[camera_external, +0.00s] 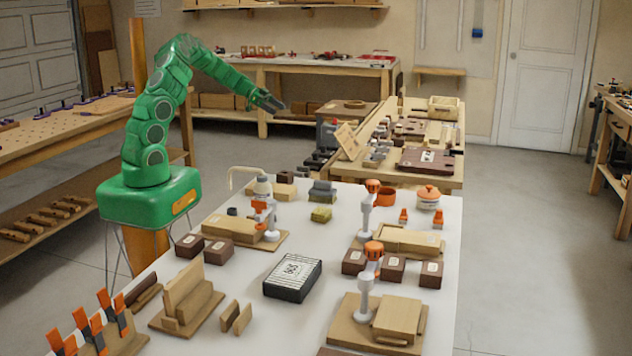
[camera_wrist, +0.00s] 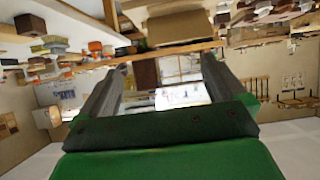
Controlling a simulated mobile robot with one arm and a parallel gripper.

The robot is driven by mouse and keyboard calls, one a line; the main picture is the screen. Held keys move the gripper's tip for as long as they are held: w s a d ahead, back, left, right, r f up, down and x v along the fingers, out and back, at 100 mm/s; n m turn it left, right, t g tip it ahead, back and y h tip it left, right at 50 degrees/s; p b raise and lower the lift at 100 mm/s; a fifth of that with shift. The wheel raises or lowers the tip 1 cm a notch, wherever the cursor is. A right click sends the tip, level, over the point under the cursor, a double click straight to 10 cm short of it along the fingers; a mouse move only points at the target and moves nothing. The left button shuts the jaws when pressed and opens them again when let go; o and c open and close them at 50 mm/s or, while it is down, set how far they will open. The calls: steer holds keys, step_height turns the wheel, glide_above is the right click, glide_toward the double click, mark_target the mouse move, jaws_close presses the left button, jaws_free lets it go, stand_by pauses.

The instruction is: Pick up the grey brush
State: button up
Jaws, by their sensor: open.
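A dark grey block-like item with a raised top (camera_external: 322,191), which looks like the grey brush, sits on the white table toward its far side. A yellow-green sponge-like block (camera_external: 320,214) lies just in front of it.
The white table (camera_external: 235,318) also holds a bottle (camera_external: 263,187), white and orange clamps (camera_external: 365,285), brown blocks (camera_external: 394,268), a black labelled box (camera_external: 292,278) and an orange-lidded pot (camera_external: 428,197). A wooden bench (camera_external: 450,181) stands behind. The air around my gripper looks clear.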

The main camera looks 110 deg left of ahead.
steer(key=w+d+f+m+g+h, duration=0.1)
steer(key=w+d+f+m+g, duration=0.3)
steer(key=w+d, duration=0.55)
steer(key=w+d+f+m+g, duration=0.25)
steer(key=w+d+g, duration=0.4)
steer(key=d, duration=0.65)
steer(key=w+d+f+m+g+h, duration=0.1)
steer(key=w+d+f+m+g, duration=0.3)
steer(key=w+d, duration=0.65)
steer(key=w+d+r+m+t+y, duration=0.1)
steer(key=w+d+r+m+y, duration=0.35)
steer(key=d+y, duration=0.5)
steer(key=w+d+r+m+t+y, duration=0.25)
steer(key=w+d+r+y, duration=0.4)
steer(key=d, duration=0.55)
steer(key=g, duration=0.1)
glide_toward(322, 182)
steer(key=a, duration=0.1)
steer(key=shift+a+f+y, duration=0.15)
steer(key=shift+f+y, duration=0.25)
steer(key=shift+f, duration=0.1)
steer(key=shift+a+f, duration=0.1)
steer(key=shift+a, duration=0.05)
steer(key=shift+x, duration=3.75)
